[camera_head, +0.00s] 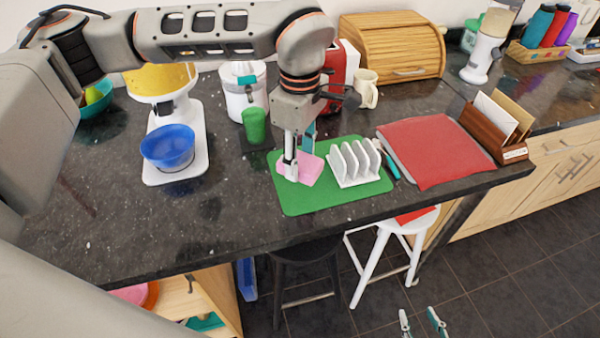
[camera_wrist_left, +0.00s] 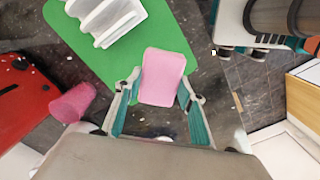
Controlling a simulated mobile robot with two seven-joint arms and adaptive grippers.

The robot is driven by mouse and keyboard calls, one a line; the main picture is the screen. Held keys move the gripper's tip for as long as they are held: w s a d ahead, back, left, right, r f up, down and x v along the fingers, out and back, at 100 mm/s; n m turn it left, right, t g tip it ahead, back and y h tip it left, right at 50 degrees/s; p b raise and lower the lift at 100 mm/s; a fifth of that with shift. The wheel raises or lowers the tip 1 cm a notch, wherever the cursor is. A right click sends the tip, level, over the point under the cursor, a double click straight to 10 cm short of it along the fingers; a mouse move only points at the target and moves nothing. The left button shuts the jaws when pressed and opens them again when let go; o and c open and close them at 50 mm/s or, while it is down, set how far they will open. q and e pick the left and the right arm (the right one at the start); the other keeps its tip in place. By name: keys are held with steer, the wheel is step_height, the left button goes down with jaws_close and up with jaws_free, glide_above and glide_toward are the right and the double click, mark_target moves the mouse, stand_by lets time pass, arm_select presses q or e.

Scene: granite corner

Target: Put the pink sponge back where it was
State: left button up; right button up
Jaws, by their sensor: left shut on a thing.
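The pink sponge (camera_head: 312,168) is between the fingers of my left gripper (camera_head: 291,168), over the left part of the green mat (camera_head: 300,204). In the left wrist view the sponge (camera_wrist_left: 163,77) sits between the two teal-padded fingers (camera_wrist_left: 160,108), its far end reaching over the mat's edge (camera_wrist_left: 150,45). I cannot tell whether it touches the mat. A white slotted rack (camera_head: 356,163) stands on the mat to the right of the sponge. My right gripper (camera_head: 420,325) shows at the bottom edge, fingertips apart, empty, low in front of the counter.
A green cup (camera_head: 254,126) stands behind the mat to the left. A blue bowl (camera_head: 168,147) sits on a white appliance base at left. A red mat (camera_head: 440,150) and a wooden letter holder (camera_head: 487,131) lie to the right. Stools stand below the front edge.

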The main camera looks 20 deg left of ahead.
mark_target(300, 187)
arm_select(q)
steer(key=shift+f, duration=2.6)
steer(key=shift+f, duration=0.1)
steer(key=o, duration=1)
step_height(300, 187, up, 12)
steer(key=shift+r+b, duration=0.1)
steer(key=shift+b, duration=0.25)
